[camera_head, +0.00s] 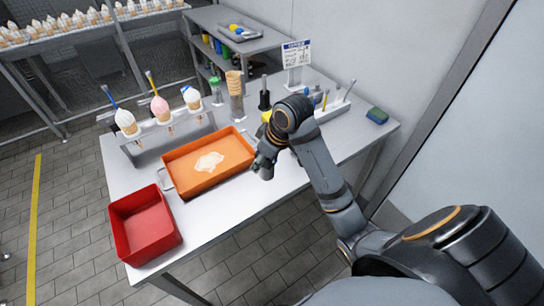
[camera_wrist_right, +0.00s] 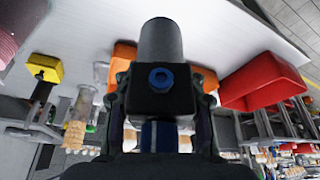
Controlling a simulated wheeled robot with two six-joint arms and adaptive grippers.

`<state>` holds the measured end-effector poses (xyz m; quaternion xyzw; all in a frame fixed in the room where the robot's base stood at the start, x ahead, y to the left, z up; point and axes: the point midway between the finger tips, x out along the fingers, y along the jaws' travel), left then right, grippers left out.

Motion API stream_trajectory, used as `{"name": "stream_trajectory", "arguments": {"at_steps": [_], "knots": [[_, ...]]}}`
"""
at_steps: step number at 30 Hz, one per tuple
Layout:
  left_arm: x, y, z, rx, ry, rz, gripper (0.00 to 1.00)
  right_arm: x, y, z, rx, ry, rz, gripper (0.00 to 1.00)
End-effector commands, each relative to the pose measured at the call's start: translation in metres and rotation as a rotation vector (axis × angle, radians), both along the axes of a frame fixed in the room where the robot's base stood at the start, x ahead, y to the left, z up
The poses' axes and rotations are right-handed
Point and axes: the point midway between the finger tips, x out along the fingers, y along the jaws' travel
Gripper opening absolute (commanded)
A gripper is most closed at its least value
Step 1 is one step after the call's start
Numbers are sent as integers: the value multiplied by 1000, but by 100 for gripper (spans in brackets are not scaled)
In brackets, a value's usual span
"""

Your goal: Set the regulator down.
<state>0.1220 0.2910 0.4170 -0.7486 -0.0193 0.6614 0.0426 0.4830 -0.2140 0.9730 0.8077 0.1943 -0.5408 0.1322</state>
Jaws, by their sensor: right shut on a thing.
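The regulator (camera_wrist_right: 162,88) is a dark block with a blue hexagonal fitting and a grey cylinder on one end. In the wrist view it sits between the two fingers of my right gripper (camera_wrist_right: 160,100), which is shut on it. In the head view my right gripper (camera_head: 263,163) hangs over the white table (camera_head: 240,205), just right of the orange tray (camera_head: 174,184). The regulator is hard to tell from the dark gripper there, and I cannot tell whether it touches the table. My left gripper is not in view.
A red bin (camera_head: 145,222) stands at the table's front left. A cone holder (camera_head: 160,128) with several filled cones is behind the orange tray. Stacked cones (camera_head: 235,95), a sign (camera_head: 297,55) and a sponge (camera_head: 377,115) stand farther back. The table front is clear.

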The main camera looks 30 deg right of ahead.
Motion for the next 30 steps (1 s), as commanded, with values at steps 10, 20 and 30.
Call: {"name": "stream_trajectory", "arguments": {"at_steps": [10, 20, 30], "knots": [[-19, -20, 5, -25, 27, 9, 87, 42, -70, -57, 2, 4, -6, 0], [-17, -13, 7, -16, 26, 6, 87, 52, -84, -78, 1, 1, -4, 0], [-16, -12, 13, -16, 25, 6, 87, 53, -86, -112, 1, -2, -3, 0]]}}
